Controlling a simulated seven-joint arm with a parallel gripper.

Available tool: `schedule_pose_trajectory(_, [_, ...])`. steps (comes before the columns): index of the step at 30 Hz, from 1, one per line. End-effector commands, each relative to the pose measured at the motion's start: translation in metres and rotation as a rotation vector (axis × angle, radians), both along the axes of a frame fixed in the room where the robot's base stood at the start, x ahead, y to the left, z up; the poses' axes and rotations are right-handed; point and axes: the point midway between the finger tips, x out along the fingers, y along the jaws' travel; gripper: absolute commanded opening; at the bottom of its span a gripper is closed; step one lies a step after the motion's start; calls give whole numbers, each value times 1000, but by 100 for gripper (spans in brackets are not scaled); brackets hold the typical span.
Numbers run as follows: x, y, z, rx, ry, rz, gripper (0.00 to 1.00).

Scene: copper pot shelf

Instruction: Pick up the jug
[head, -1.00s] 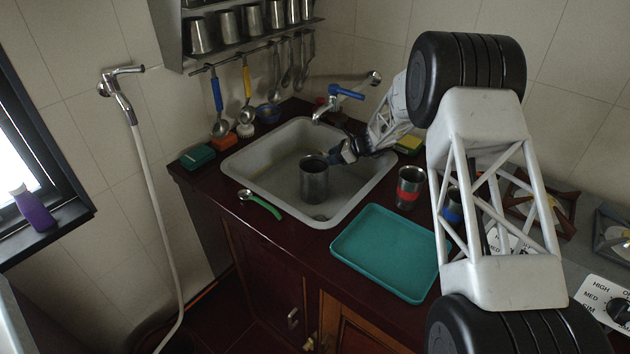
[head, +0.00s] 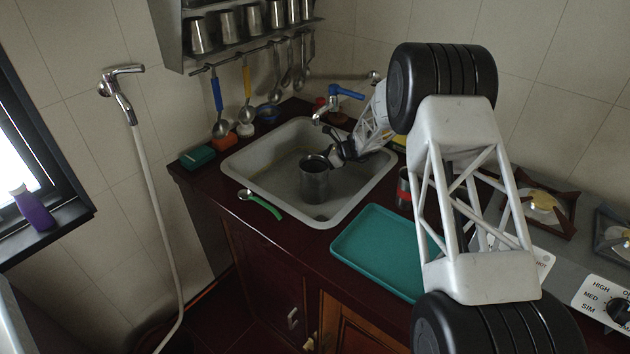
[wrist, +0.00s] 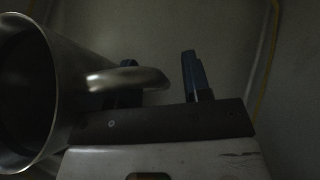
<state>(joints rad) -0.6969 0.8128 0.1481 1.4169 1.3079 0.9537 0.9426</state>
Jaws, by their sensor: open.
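The jug (head: 314,181) is a grey metal vessel standing upright in the sink basin, its open top facing up. In the wrist view the jug (wrist: 66,95) is at the left, with its handle (wrist: 128,80) reaching right, over one finger. My gripper (head: 333,148) is at the jug's upper right side in the head view. In the wrist view my gripper (wrist: 162,75) is open, with the handle's end between its two blue-tipped fingers. The left finger is partly hidden by the handle. I cannot tell whether either finger touches it.
The sink rim (head: 236,163) surrounds the jug, and a blue-handled tap (head: 345,92) is behind it. A teal tray (head: 375,252) lies on the counter in front. A cup (head: 403,188) stands right of the sink, partly hidden by my arm. A green-handled spoon (head: 262,204) lies at the front left.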

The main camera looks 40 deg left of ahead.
Motion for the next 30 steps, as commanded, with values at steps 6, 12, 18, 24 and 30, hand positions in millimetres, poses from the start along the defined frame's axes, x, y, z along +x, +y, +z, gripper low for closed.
schedule_pose_trajectory(6, [0, 0, 0, 0, 0, 0, 44])
schedule_pose_trajectory(12, [0, 0, 0, 0, 0, 0, 29])
schedule_pose_trajectory(18, [0, 0, 0, 0, 0, 0, 0])
schedule_pose_trajectory(24, [0, 0, 0, 0, 0, 0, 0])
schedule_pose_trajectory(30, [0, 0, 1, 1, -1, 0, 0])
